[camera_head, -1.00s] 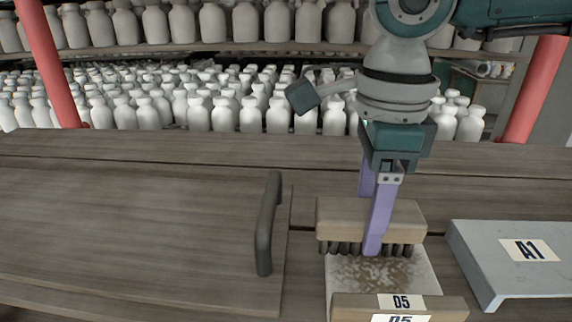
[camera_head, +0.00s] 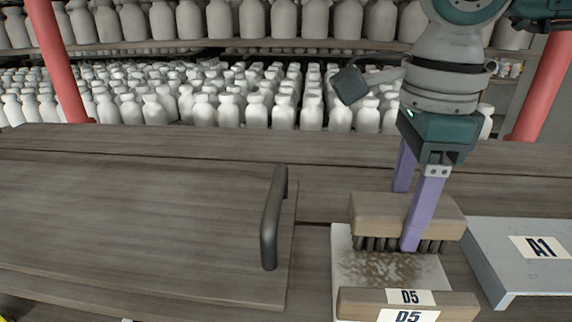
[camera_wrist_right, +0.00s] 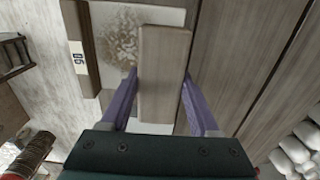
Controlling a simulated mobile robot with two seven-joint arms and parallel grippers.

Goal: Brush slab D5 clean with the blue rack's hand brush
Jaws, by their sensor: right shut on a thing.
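The hand brush (camera_head: 375,214) has a tan wooden block with dark bristles underneath. My right gripper (camera_head: 408,222) is shut on the block, its purple fingers on either side; the fingers also show in the right wrist view (camera_wrist_right: 158,98) around the brush (camera_wrist_right: 165,72). Slab D5 (camera_head: 345,262) is pale, with brown residue over its middle and a wooden strip with D5 labels along its front. The brush is over the slab's far part; I cannot tell whether the bristles touch it. In the wrist view, the slab (camera_wrist_right: 108,72) lies under and beside the brush. My left gripper is out of view.
A grey metal stand labelled A1 (camera_head: 500,238) stands close to the right of the slab. A wooden board (camera_head: 140,215) with a dark upright handle (camera_head: 272,218) lies to the left. White bottles (camera_head: 200,108) fill the shelves behind the table.

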